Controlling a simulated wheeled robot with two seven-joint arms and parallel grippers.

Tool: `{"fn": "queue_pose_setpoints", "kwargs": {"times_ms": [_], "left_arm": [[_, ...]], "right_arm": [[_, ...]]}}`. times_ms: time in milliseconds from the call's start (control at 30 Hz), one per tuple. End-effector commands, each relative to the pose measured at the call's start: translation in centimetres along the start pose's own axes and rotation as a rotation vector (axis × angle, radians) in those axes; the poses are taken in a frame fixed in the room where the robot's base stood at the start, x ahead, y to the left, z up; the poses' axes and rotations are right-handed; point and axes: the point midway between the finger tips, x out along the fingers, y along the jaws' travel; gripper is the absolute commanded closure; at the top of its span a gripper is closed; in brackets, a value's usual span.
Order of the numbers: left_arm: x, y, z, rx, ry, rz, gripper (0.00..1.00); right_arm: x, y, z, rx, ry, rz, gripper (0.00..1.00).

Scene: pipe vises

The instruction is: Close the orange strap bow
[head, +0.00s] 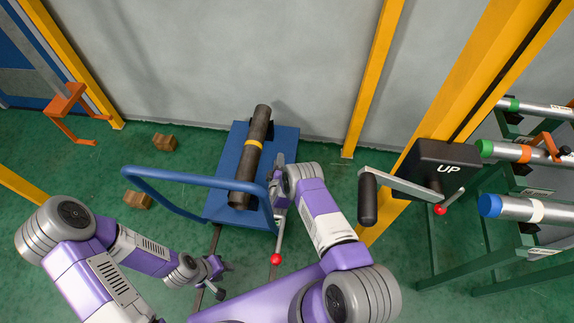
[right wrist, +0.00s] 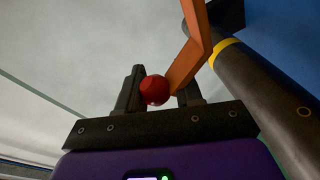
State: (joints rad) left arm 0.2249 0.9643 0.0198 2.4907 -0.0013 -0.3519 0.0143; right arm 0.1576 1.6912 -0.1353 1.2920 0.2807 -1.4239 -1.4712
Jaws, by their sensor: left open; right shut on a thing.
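In the right wrist view an orange strap bow (right wrist: 197,50) slants down from the top to a red ball knob (right wrist: 154,90) between the two dark fingers of my right gripper (right wrist: 161,86). The gripper is shut on it at this end. A dark pipe (head: 251,160) with a yellow band lies on the blue trolley (head: 285,148); it also shows beside the strap in the right wrist view (right wrist: 268,95). In the head view my right gripper (head: 277,182) is by the pipe's right side, and my arm hides the strap there.
A blue handle rail (head: 178,183) arches in front of the trolley. A lever with a red knob (head: 275,259) stands near my right arm. A black box (head: 436,165) marked UP has a crank. Pipes (head: 520,208) lie on a green rack at right. The floor at left holds small brown blocks (head: 138,199).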

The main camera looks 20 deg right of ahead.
Motion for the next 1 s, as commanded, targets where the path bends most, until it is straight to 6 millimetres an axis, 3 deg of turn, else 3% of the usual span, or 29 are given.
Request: {"fn": "queue_pose_setpoints", "kwargs": {"times_ms": [133,567,600,667,1000], "left_arm": [[0.18,-0.07,0.0,0.0,0.0,0.0,0.57],[0.19,-0.06,0.0,0.0,0.0,0.0,0.57],[0.19,-0.06,0.0,0.0,0.0,0.0,0.57],[0.19,-0.06,0.0,0.0,0.0,0.0,0.57],[0.13,-0.05,0.0,0.0,0.0,0.0,0.57]], "right_arm": [[0.53,0.63,-0.96,-0.026,0.002,0.019,1.0],[0.58,0.63,-1.23,-0.034,0.003,0.018,1.0],[0.58,0.64,-1.24,-0.034,0.003,0.018,0.59],[0.56,0.61,-1.22,-0.034,0.002,0.017,0.5],[0.31,0.29,-1.1,-0.034,-0.001,0.005,0.49]]}}
